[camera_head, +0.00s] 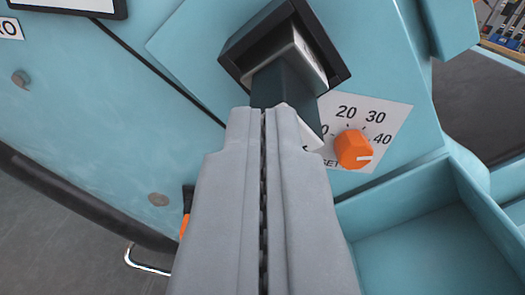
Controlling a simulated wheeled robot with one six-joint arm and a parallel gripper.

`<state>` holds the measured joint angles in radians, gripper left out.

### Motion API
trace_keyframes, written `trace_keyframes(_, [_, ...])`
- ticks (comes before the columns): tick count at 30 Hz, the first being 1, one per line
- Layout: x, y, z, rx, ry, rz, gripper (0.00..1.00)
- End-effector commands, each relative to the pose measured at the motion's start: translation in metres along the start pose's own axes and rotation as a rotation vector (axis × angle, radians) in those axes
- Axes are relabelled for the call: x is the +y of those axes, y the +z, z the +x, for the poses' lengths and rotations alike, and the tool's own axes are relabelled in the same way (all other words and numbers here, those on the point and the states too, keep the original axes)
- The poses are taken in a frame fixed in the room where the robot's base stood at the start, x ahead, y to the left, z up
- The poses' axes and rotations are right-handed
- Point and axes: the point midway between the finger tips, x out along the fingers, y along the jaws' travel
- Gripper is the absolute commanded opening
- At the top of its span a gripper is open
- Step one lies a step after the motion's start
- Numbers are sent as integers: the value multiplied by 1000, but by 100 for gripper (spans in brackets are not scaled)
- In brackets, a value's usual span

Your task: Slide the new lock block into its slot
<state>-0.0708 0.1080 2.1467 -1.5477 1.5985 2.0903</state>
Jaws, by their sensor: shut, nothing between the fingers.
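My gripper (264,110) points up the middle of the camera view with its two grey fingers pressed together and nothing between them. Just past the fingertips, a black square-framed slot (240,50) stands out, tilted, from the light blue panel. A dark grey-green block (285,82) with a pale metallic face (301,50) shows within the frame. The fingertips overlap the block's lower end in the picture; I cannot tell whether they touch it. How deep the block sits is also unclear, as the fingers hide part of its lower end.
An orange knob (353,149) on a white dial plate (392,113) is right of the fingertips. A light blue open tray (430,250) is at lower right, its visible part empty. A black-and-orange object (187,205) shows partly left of the fingers, above a metal handle (145,266).

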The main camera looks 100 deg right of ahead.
Motion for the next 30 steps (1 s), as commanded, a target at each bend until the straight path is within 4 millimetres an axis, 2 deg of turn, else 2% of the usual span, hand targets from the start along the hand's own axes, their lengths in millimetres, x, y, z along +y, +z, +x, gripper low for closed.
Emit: trace_keyframes(30, [0, 0, 9, 0, 2, -1, 0])
